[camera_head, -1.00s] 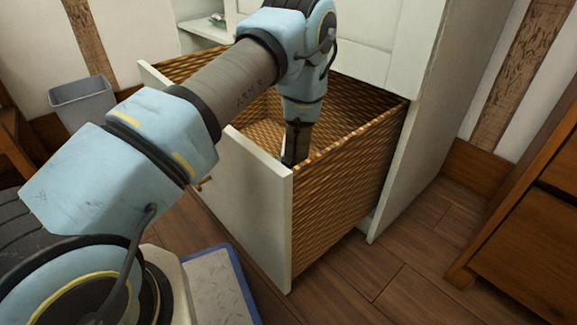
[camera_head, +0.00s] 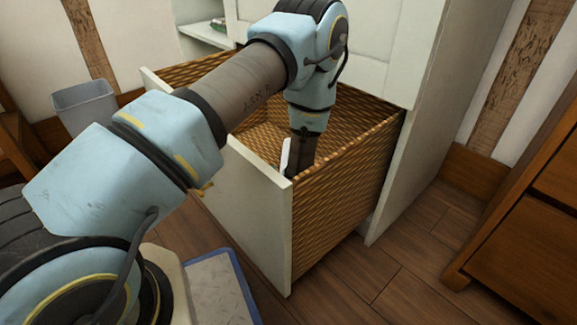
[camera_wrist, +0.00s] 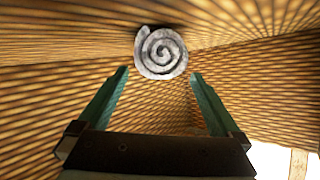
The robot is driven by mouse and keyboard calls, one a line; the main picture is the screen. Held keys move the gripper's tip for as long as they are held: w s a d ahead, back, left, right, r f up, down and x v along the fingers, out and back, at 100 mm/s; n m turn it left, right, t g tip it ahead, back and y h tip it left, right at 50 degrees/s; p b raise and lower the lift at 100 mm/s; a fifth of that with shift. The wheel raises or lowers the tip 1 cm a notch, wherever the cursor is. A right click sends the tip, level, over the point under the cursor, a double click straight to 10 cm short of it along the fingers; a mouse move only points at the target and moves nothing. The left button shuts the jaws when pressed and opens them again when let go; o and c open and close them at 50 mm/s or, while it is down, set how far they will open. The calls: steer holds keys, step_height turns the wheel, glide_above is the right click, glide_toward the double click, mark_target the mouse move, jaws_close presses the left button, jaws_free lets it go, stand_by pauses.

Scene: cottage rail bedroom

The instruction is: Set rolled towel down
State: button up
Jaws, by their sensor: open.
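The rolled towel (camera_wrist: 161,52) is a grey-white spiral seen end-on in the wrist view, inside the woven drawer. It lies beyond the fingertips of my gripper (camera_wrist: 159,74), with the two green fingers spread apart on either side below it. The gripper is open, and I cannot tell whether a finger touches the towel. In the head view the wicker-lined drawer (camera_head: 345,205) is pulled out of the white cabinet.
The white cabinet (camera_head: 385,175) stands behind the drawer. A grey bin (camera_head: 86,106) is at the left by the wall. A brown wooden dresser (camera_head: 525,220) stands at the right. The wooden floor (camera_head: 400,270) between dresser and drawer is clear.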

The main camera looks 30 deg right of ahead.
steer(key=shift+p+v, duration=0.35)
steer(key=shift+v, duration=1)
